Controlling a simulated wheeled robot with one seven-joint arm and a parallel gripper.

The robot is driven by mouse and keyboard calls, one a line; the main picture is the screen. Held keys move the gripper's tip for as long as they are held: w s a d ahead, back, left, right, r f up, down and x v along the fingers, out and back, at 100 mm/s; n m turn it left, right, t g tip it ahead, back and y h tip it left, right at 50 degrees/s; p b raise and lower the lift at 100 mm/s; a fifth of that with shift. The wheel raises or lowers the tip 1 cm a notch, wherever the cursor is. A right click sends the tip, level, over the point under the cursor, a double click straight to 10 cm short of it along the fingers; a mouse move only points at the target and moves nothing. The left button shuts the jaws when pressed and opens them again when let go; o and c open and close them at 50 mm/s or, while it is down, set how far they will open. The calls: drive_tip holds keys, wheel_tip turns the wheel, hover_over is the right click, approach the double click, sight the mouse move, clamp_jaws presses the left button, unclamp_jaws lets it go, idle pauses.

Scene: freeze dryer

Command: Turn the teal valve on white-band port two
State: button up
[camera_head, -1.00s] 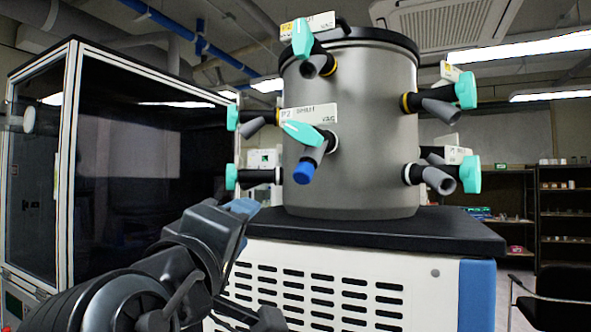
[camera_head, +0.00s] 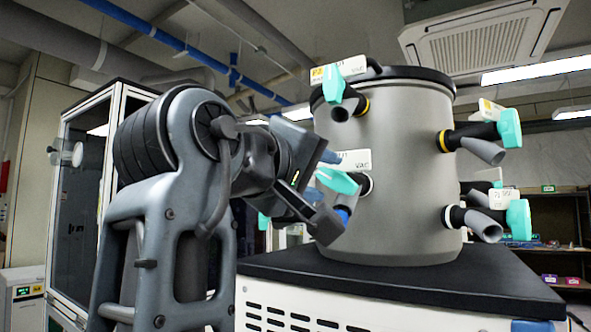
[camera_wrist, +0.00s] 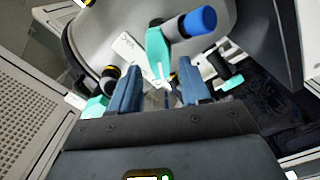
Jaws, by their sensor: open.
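The teal valve (camera_head: 338,181) is on the front lower port of the grey drum, with a white label (camera_head: 357,160) behind it and a white band at the port's base. In the wrist view the teal valve (camera_wrist: 156,52) lies ahead of my fingertips, its lower end in the gap between them. The port's blue cap (camera_wrist: 201,20) shows above right. My gripper (camera_wrist: 159,82) is open, with a blue finger on each side; contact with the valve cannot be told. In the head view my gripper (camera_head: 318,182) is at the valve's left and partly hides the port.
Other teal valves stick out nearby: one above with a yellow band (camera_head: 334,87), and two at right, upper (camera_head: 509,128) and lower (camera_head: 518,220). The drum (camera_head: 400,150) stands on a black top (camera_head: 450,283). A glass-fronted cabinet (camera_head: 82,200) is behind my arm.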

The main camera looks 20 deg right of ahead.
drive_tip(key=shift+x, duration=1)
clamp_jaws()
